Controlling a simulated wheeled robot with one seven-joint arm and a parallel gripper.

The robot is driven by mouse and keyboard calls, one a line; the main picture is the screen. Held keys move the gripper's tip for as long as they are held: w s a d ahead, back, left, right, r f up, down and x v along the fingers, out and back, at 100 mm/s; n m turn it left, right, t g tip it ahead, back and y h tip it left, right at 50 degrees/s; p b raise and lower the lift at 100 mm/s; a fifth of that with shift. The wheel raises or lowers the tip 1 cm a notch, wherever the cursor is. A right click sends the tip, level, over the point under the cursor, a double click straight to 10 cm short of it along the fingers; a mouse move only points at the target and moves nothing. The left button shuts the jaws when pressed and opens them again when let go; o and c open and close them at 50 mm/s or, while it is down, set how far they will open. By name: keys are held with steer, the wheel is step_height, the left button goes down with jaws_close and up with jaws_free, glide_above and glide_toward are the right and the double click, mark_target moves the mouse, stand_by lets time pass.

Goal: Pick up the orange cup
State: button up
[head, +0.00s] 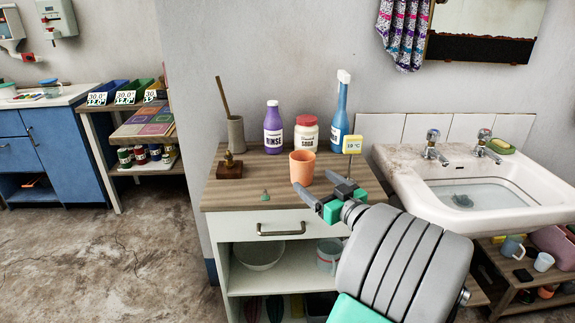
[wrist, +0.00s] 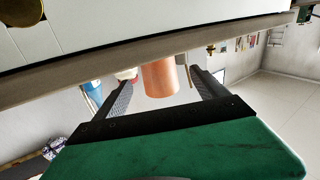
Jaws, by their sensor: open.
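My gripper (head: 318,199) is open and empty, just in front of and slightly right of the cup in the head view. In the wrist view the picture is upside down, and the cup (wrist: 159,78) shows between the two open fingers of my gripper (wrist: 152,85), beyond their tips. The cup's far side is hidden.
A brass-topped wooden block (head: 229,168) is at left. A sink (head: 470,185) adjoins right.

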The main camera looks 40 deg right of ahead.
mark_target(301, 168)
steer(key=w, duration=0.2)
steer(key=w+d, duration=0.1)
steer(key=w, duration=0.5)
steer(key=shift+w+d, duration=0.25)
steer(key=c, duration=1.6)
steer(key=shift+r, duration=0.1)
